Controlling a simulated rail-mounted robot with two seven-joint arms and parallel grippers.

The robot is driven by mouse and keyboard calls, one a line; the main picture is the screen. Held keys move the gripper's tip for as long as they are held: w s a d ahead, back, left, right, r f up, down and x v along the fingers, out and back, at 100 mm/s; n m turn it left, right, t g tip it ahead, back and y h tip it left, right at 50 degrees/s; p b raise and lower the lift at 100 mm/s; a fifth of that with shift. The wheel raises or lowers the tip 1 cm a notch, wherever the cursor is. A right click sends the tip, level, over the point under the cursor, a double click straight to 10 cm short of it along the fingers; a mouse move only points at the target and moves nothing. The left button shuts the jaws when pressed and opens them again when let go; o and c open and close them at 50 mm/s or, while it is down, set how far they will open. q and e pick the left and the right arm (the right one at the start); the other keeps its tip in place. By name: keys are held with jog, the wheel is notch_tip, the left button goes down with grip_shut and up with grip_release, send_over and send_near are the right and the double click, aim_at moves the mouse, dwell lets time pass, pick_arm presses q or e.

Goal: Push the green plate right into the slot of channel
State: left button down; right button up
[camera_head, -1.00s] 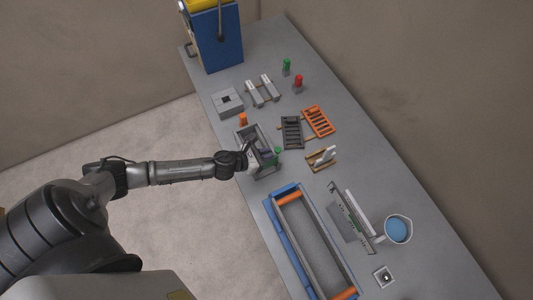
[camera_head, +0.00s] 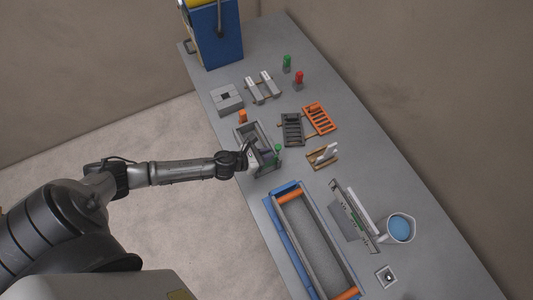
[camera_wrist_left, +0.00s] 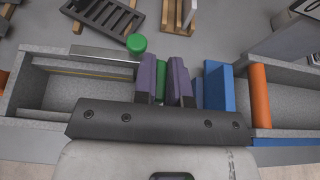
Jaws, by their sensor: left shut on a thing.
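In the left wrist view, my left gripper (camera_wrist_left: 165,92) has two purple-grey fingers with a narrow green plate (camera_wrist_left: 160,80) between them, and it is shut on this plate. Only a strip of the plate shows; the rest is hidden by the fingers and the dark gripper body. A grey channel (camera_wrist_left: 75,90) lies to the left of the fingers. In the head view the grey channel (camera_head: 241,136) is at the table's near edge, with my left gripper (camera_head: 264,159) at its lower end. I cannot tell how the plate meets the slot. My right gripper is not in view.
A green knob (camera_wrist_left: 136,43) stands close behind the fingers. Blue plates (camera_wrist_left: 217,86) and an orange roller (camera_wrist_left: 260,95) are to the right. The long blue-edged trough (camera_head: 318,245) lies below the gripper in the head view. Grey and orange racks (camera_head: 318,119) stand behind.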

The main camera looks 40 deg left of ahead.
pick_arm(q)
jog(key=shift+f+b, duration=1.15)
jog(key=shift+f, duration=0.3)
jog(key=c, duration=1.1)
grip_release()
jog(key=b+v, duration=0.1)
jog(key=v, duration=1.2)
jog(key=shift+s+r+b, duration=0.15)
jog(key=shift+s+b, duration=0.2)
